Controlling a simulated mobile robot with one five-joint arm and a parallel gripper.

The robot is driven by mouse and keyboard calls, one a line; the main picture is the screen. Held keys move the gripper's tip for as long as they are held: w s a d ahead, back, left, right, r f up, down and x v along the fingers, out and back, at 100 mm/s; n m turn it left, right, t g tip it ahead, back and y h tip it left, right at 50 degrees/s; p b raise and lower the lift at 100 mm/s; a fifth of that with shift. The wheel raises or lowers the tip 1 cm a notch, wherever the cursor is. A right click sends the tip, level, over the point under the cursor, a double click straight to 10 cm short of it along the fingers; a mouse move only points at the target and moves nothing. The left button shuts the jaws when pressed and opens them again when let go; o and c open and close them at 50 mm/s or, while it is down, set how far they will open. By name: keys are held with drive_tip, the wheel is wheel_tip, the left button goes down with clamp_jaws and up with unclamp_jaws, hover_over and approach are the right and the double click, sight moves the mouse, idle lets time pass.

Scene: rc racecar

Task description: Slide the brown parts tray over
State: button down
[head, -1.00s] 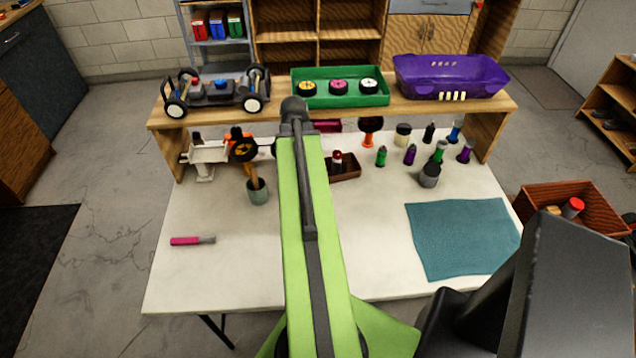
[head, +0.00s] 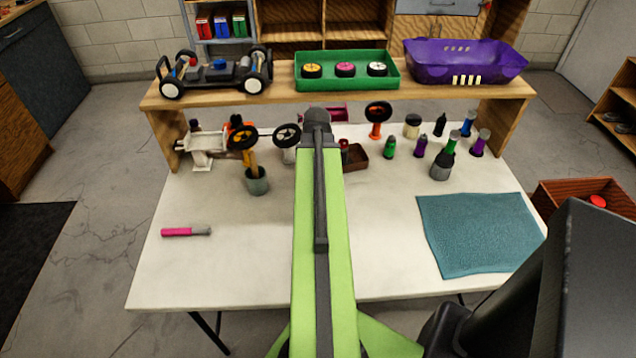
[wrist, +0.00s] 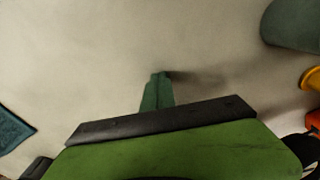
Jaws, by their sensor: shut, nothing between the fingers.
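The brown parts tray (head: 358,161) sits on the white table in the head view, just right of my arm's far end. My arm hides its left part. A red-topped item (head: 344,146) shows at its left side. In the wrist view my gripper (wrist: 158,78) has its green fingers together over bare pale tabletop, with nothing between them. The tray cannot be made out in the wrist view. In the head view my gripper is hidden behind my arm, so its distance from the tray cannot be told.
A grey-green cup (head: 257,181) with an orange-handled tool stands left of my arm. Several bottles (head: 390,147) stand right of the tray. A teal cloth (head: 480,232) lies at right. A wooden shelf (head: 300,82) spans the back. The front left table is mostly clear, except a pink-handled tool (head: 186,232).

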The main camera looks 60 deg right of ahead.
drive_tip(key=shift+w+d+r+p, duration=0.1)
drive_tip(key=shift+w+d, duration=0.1)
drive_tip(key=shift+d, duration=0.45)
drive_tip(key=shift+w+d+r+p, duration=0.1)
drive_tip(key=shift+w+d, duration=0.05)
drive_tip(key=shift+d, duration=0.45)
drive_tip(key=shift+w+d+p, duration=0.1)
drive_tip(key=shift+w+d, duration=0.1)
drive_tip(key=shift+d, duration=0.45)
drive_tip(key=shift+w+d, duration=0.2)
drive_tip(key=shift+d, duration=0.4)
drive_tip(key=shift+w+d, duration=0.15)
drive_tip(key=shift+d, duration=0.4)
drive_tip(key=shift+a, duration=0.1)
